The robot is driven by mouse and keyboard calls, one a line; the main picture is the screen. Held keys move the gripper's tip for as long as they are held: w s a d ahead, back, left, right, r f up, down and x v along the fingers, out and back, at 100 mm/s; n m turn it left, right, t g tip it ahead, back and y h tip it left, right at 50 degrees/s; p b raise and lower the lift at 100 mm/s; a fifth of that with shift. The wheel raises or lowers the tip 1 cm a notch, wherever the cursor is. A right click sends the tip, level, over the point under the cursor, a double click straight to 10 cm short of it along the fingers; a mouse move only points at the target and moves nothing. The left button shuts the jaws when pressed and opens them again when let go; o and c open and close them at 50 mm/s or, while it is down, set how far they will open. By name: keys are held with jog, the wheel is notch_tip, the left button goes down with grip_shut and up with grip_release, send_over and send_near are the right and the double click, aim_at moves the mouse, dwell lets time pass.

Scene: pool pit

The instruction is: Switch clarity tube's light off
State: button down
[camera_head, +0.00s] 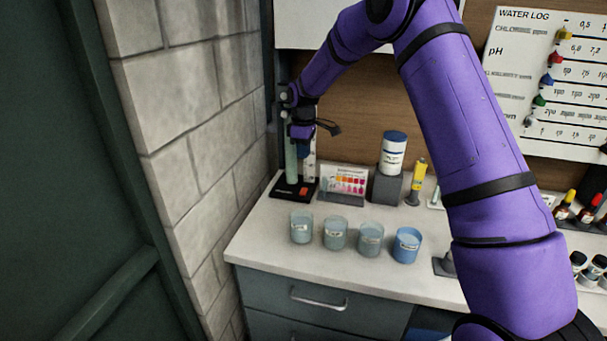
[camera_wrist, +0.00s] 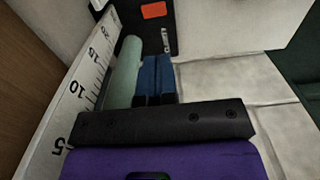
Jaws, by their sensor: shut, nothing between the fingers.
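The clarity tube (camera_head: 291,160) is a pale green upright cylinder on a black base (camera_head: 282,188) at the back left of the counter, beside a white scale. A small orange-red switch (camera_head: 303,191) is on the front of the base. My gripper (camera_head: 303,154) is shut and empty, above the base and close beside the tube. In the wrist view, the blue fingers (camera_wrist: 156,62) are together beside the tube (camera_wrist: 124,68), and the switch (camera_wrist: 154,10) lies beyond their tips. Whether the fingers touch the tube is unclear. Whether its light is lit cannot be told.
Several cups (camera_head: 335,233) stand in front of the tube. A colour chart (camera_head: 345,183) and a white jar with a blue lid (camera_head: 393,152) stand to its right. A block wall (camera_head: 190,130) is close on the left. The counter's front left is clear.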

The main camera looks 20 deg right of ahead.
aim_at(304, 191)
notch_tip(304, 191, down, 14)
jog(key=shift+r, duration=0.2)
jog(key=shift+f, duration=0.1)
dwell(0.4)
jog(key=shift+s+f, duration=0.1)
jog(key=shift+f, duration=0.05)
jog(key=shift+w+d+r, duration=0.25)
jog(key=shift+w+d, duration=0.2)
jog(key=shift+w, duration=0.25)
notch_tip(304, 191, up, 11)
dwell(0.8)
